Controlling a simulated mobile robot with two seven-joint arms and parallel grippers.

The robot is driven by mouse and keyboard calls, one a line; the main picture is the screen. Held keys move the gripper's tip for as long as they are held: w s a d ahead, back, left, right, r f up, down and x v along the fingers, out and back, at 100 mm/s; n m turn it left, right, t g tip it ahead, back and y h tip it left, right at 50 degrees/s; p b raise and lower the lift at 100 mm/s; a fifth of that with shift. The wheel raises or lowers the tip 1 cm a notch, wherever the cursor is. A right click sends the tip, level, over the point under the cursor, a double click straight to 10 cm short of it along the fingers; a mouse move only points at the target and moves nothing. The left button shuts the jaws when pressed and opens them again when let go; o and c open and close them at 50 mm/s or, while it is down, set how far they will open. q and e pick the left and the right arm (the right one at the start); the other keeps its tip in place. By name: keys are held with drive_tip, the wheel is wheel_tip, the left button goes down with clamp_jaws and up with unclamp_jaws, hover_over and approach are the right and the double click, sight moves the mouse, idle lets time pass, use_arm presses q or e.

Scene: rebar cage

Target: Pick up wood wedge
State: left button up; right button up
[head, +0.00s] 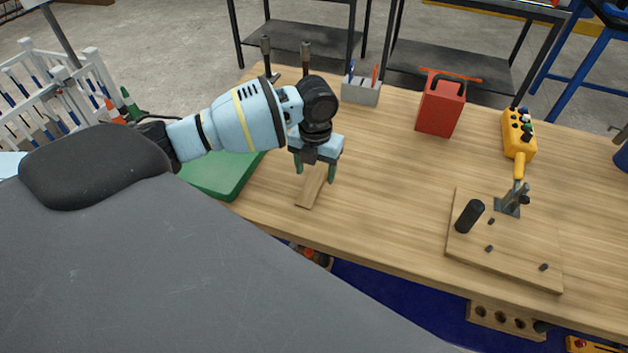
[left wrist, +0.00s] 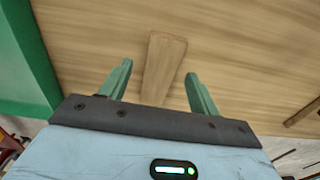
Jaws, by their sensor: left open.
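The wood wedge (head: 311,188) is a short, light brown piece of wood lying on the wooden workbench (head: 390,210), left of the bench's middle. My left gripper (head: 316,175) is open, pointing down over the wedge, with its green fingers on either side of it. In the left wrist view the wedge (left wrist: 161,68) lies between and beyond the two open fingertips (left wrist: 158,70), and no contact shows. Whether the fingertips touch the bench is hard to tell. My right gripper is not in view.
A green tray (head: 212,181) lies just left of the wedge. A red case (head: 441,103), a pen holder (head: 361,91) and a yellow control pendant (head: 518,135) stand farther back. A board with a black peg (head: 505,240) sits at right. The bench between is clear.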

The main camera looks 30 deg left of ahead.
use_arm(q)
drive_tip(key=shift+f, duration=0.95)
drive_tip(key=c, duration=1.1)
drive_tip(key=shift+r, duration=0.15)
drive_tip(key=shift+w+r, duration=0.1)
drive_tip(key=shift+r, duration=0.45)
wheel_tip(320, 180, up, 2)
drive_tip(key=shift+r, duration=0.1)
drive_tip(key=s+d, duration=0.1)
drive_tip(key=d, duration=0.4)
drive_tip(key=s+d+r, duration=0.1)
drive_tip(key=s+d, duration=0.1)
drive_tip(key=d, duration=0.3)
drive_tip(key=s+d+b, duration=0.1)
drive_tip(key=d, duration=0.4)
drive_tip(key=shift+s+d+r, duration=0.2)
drive_tip(key=shift+s+r, duration=0.05)
drive_tip(key=shift+s, duration=0.05)
